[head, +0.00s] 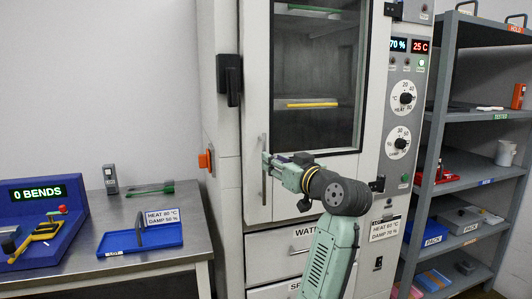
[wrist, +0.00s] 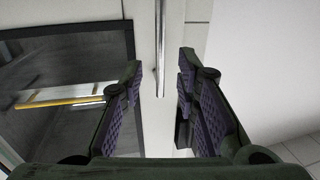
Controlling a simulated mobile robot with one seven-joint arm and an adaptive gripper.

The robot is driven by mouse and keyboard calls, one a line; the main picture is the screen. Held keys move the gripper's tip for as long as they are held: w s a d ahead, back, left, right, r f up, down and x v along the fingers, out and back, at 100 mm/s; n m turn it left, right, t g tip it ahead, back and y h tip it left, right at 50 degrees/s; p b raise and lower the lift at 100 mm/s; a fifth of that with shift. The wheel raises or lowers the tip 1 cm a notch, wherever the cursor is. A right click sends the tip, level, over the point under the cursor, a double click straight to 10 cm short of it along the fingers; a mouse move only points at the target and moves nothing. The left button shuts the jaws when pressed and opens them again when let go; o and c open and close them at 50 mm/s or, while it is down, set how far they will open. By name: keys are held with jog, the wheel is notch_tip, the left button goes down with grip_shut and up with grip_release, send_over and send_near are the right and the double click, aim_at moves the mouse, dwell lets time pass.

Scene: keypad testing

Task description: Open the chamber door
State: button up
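The chamber door (head: 256,70) is a pale panel with a large dark window (head: 318,70). It looks shut. Its handle (head: 264,150) is a thin vertical metal bar on the door's left side. My gripper (head: 268,164) is in front of the door's left side, by the handle. In the wrist view the handle (wrist: 160,45) runs down into the gap between the two open fingers of my gripper (wrist: 158,95). Neither finger appears to press on the bar. The depth between fingertips and bar is hard to tell.
Left of the chamber is a metal table (head: 150,215) with a blue bend-counter fixture (head: 75,235) and a blue tray (head: 115,243). A grey shelf rack (head: 475,122) stands close on the right. Drawers (head: 285,243) sit below the door. A yellow-edged shelf (head: 312,105) shows through the window.

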jog(key=p+x, duration=0.1)
jog(key=x, duration=0.5)
jog(key=shift+w+a+p, duration=0.2)
jog(key=shift+w+p, duration=0.05)
jog(key=shift+p, duration=0.05)
grip_shut()
dwell(0.5)
